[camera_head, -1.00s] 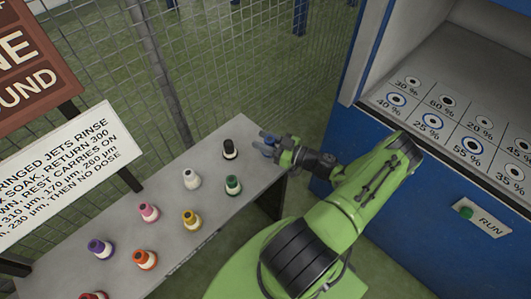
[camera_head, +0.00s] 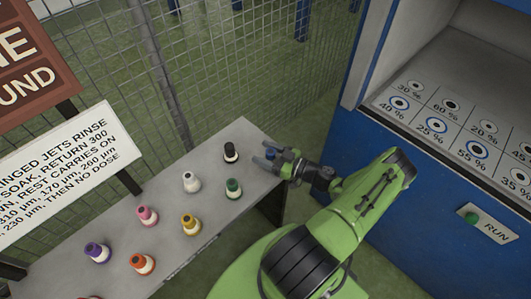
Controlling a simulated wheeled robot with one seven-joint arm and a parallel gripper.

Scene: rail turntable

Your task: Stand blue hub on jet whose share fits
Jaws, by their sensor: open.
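My gripper (camera_head: 271,154) is open at the far right end of the grey bench, its fingers pointing left. A small blue part, likely the blue hub (camera_head: 270,153), shows between or just behind the fingers; they hide most of it, and I cannot tell whether they touch it. The jets are round holes in the grey floor of the blue cabinet, marked with shares. Blue rings surround the 40 % jet (camera_head: 399,102), the 25 % jet (camera_head: 438,125) and the 55 % jet (camera_head: 477,150). The 30 % jet (camera_head: 416,87), 60 % jet (camera_head: 450,105) and 20 % jet (camera_head: 487,126) look unringed.
Black (camera_head: 230,152), green (camera_head: 233,188), white (camera_head: 191,182), yellow (camera_head: 190,224), pink (camera_head: 147,215), orange (camera_head: 142,263) and purple (camera_head: 97,251) hubs stand on the bench (camera_head: 60,280). A white sign (camera_head: 60,170) mentions ringed jets and µm values. A green RUN button (camera_head: 471,218) is on the cabinet front.

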